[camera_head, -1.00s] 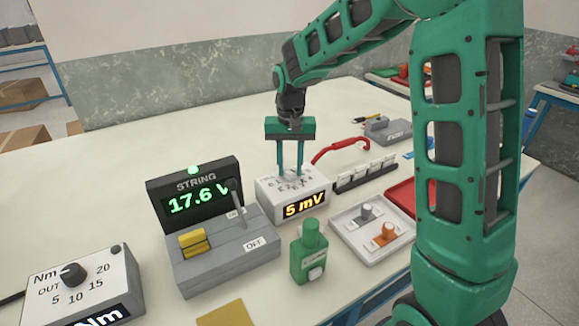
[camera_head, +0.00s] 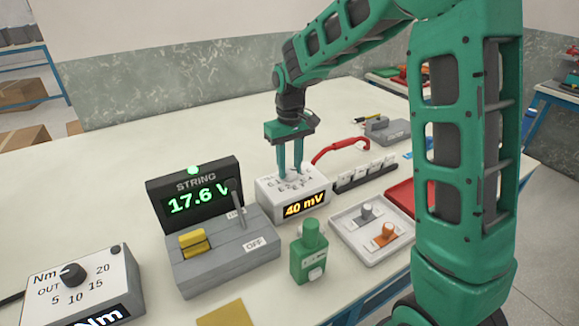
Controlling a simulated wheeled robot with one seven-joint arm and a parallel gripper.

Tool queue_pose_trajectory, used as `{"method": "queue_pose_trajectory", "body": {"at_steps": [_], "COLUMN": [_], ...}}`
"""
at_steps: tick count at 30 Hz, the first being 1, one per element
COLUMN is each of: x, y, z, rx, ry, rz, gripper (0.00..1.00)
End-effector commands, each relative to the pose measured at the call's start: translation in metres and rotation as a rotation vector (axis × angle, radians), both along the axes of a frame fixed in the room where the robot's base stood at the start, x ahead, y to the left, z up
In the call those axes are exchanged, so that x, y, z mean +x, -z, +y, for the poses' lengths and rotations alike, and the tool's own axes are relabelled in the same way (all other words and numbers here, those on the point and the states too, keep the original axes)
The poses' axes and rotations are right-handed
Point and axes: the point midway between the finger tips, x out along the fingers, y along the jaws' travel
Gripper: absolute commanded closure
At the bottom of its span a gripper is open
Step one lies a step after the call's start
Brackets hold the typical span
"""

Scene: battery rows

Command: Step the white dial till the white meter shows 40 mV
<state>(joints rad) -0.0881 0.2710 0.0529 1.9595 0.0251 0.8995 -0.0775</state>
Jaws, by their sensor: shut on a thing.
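The white meter (camera_head: 265,198) is a white box on the table, in the middle of the head view. Its amber display (camera_head: 305,204) reads 40 mV. The white dial is on its top face, between my fingertips and largely hidden by them. My gripper (camera_head: 291,174) points down over the meter's top and is shut on the dial. Its green fingers straddle the knob, and its wrist is turned at an angle. Printed marks around the dial are partly covered and too small to read.
A grey box with a STRING display (camera_head: 195,183) reading 17.6 V and a lever stands left. A green bottle-like thing (camera_head: 309,252) stands in front. A white tray (camera_head: 372,258) with two knobs, a black rack and a red handle (camera_head: 340,147) are right. A torque box (camera_head: 85,290) is front left.

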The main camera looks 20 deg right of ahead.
Motion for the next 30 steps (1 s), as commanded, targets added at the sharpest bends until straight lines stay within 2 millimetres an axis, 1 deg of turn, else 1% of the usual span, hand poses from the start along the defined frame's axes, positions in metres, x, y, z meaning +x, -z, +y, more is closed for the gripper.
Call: {"method": "queue_pose_trajectory", "body": {"at_steps": [10, 11, 12, 13, 23, 26, 29, 30], "x": [0.002, 0.002, 0.002, 0.002, 0.001, 0.001, 0.002, 0.002], "y": [-0.002, -0.002, -0.002, -0.001, -0.003, -0.012, -0.027, -0.035], "z": [-0.001, -0.001, 0.000, 0.000, 0.000, 0.000, 0.000, 0.000], "rx": [0.000, 0.000, 0.000, 0.000, 0.000, 0.000, 0.000, 0.000], "ry": [0.001, 0.001, 0.001, 0.001, 0.000, 0.000, 0.000, 0.000], "rz": [-0.006, -0.006, -0.006, -0.005, -0.003, -0.004, -0.005, -0.007], "gripper": [0.91, 0.62, 0.52, 0.50, 0.50, 0.50, 0.50, 0.50]}}
